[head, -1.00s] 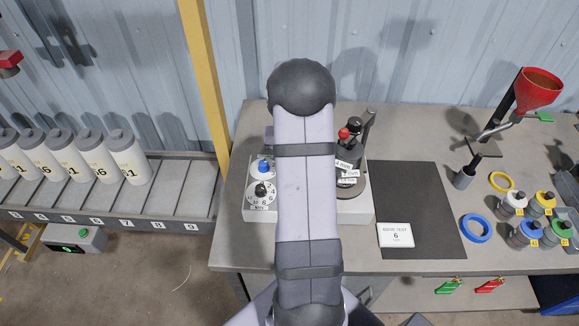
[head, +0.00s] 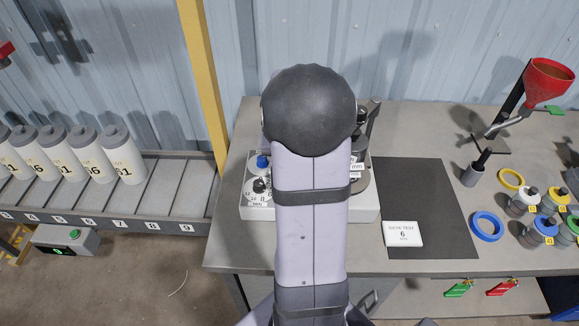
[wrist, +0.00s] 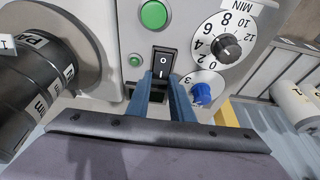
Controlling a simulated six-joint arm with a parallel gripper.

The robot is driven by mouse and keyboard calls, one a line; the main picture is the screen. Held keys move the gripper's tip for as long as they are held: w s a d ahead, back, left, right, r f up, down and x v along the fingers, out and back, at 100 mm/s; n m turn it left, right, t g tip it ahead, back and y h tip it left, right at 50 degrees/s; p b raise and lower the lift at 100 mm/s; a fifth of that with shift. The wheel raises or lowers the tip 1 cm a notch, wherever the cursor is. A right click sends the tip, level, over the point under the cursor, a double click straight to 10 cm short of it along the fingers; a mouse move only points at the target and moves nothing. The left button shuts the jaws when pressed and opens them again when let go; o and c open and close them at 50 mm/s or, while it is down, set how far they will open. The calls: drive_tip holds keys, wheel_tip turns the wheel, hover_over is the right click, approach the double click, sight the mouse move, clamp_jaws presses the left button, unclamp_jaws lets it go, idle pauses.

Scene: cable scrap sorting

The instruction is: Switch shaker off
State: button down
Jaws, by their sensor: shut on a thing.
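The shaker (head: 366,207) is a light grey base on the bench, mostly hidden behind my arm in the head view. Its panel fills much of the wrist view (wrist: 101,85). A black rocker switch (wrist: 163,63), marked O and I, is in the middle of the panel. My gripper (wrist: 162,78) has its two blue fingers at the lower, I end of the switch, one on each side, shut on it. Exact contact is hard to see. The gripper is hidden in the head view. A green button (wrist: 153,14) and a small green light (wrist: 134,59) sit beside the switch.
A timer dial (wrist: 227,47) and a blue knob (wrist: 202,93) are close on the right of the fingers. A dark cylinder (wrist: 35,92) is at left. In the head view, a black mat (head: 440,215) with a white card (head: 403,234) lies right of the shaker.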

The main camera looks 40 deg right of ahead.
drive_tip(key=shift+w+d+r, duration=0.1)
drive_tip(key=c, duration=1.6)
unclamp_jaws()
drive_tip(key=shift+o, duration=0.2)
drive_tip(key=b+v, duration=0.1)
drive_tip(key=v, duration=0.6)
drive_tip(key=shift+r, duration=0.1)
drive_tip(key=s+a+f+n+g+y, duration=0.1)
drive_tip(key=s+a+f+n, duration=0.2)
drive_tip(key=a, duration=0.5)
drive_tip(key=s+a+f+n, duration=0.3)
drive_tip(key=a, duration=0.6)
drive_tip(key=s+a+f+n+g+y, duration=0.1)
drive_tip(key=s+a+f+n, duration=0.2)
drive_tip(key=a, duration=0.6)
drive_tip(key=shift+s+g+y, duration=0.3)
drive_tip(key=shift+s, duration=0.3)
